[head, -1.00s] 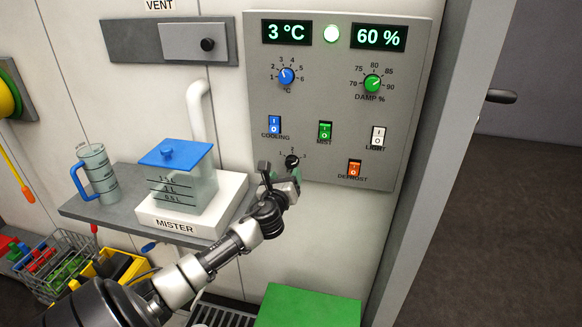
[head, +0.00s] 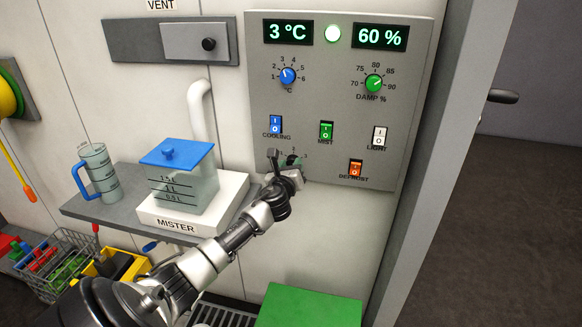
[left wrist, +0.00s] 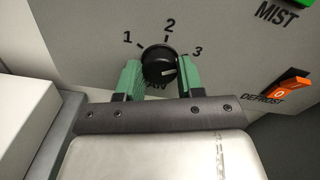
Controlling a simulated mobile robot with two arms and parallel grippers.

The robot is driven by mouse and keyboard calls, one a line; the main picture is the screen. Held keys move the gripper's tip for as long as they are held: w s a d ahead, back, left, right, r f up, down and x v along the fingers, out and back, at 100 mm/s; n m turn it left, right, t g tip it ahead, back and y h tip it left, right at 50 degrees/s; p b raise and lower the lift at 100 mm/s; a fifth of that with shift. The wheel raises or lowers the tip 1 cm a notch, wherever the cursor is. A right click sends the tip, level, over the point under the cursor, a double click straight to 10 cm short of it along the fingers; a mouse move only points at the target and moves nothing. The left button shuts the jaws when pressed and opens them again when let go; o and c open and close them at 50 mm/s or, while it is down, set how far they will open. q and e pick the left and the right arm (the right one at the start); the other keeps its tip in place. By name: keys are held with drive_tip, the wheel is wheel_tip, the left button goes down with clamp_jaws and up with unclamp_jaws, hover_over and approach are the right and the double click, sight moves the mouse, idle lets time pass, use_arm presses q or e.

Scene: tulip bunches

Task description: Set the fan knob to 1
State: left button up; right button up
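The fan knob (left wrist: 158,68) is black and round, on the grey control panel. Marks 1, 2 and 3 run around its top. Its pale pointer line faces right, on the side of the 3. In the left wrist view my left gripper (left wrist: 160,75) has one green-padded finger on each side of the knob. The fingers are apart, very close to the knob's sides; I see no clear grip on it. In the head view my left gripper (head: 285,162) covers most of the knob at the panel's lower left. My right gripper is out of view.
The cooling switch (head: 275,125), mist switch (head: 326,131) and orange defrost switch (head: 355,168) surround the knob area. A blue-lidded water tank (head: 188,178) stands on the white mister base (head: 160,222) left of my gripper. A green box (head: 308,305) is below.

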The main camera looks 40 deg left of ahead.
use_arm(q)
drive_tip(key=shift+c, duration=1.1)
drive_tip(key=shift+n, duration=0.3)
drive_tip(key=shift+n+b, duration=0.4)
drive_tip(key=shift+n, duration=11.2)
